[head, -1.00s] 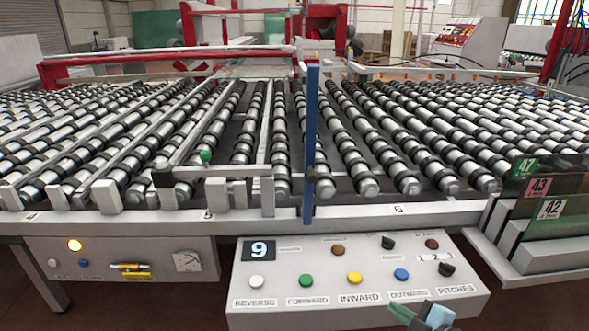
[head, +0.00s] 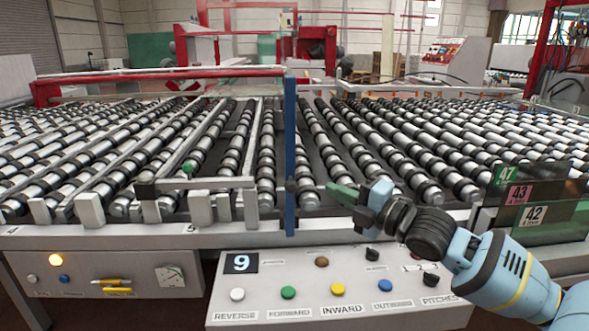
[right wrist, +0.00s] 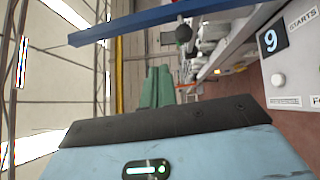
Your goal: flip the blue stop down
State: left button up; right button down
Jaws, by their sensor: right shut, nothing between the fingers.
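The blue stop (head: 290,155) is a tall, narrow blue bar standing upright at the front edge of the roller table, left of my right gripper. The shut fingers (right wrist: 157,85) also show in the right wrist view. My left gripper is not in view.
A control panel (head: 340,262) with coloured buttons and a display reading 9 juts out below the stop. Glass sheets with numbered tags (head: 533,214) stand at the right. Rollers (head: 390,150) fill the table behind.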

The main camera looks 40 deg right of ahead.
jog(key=shift+w, duration=0.1)
send_near(287, 161)
jog(key=a+x, duration=0.1)
jog(key=x, duration=0.4)
jog(key=shift+w+d+f+p, duration=0.1)
jog(key=shift+w+d+p, duration=0.2)
jog(key=shift+w+p, duration=0.15)
dwell(0.4)
dwell(0.4)
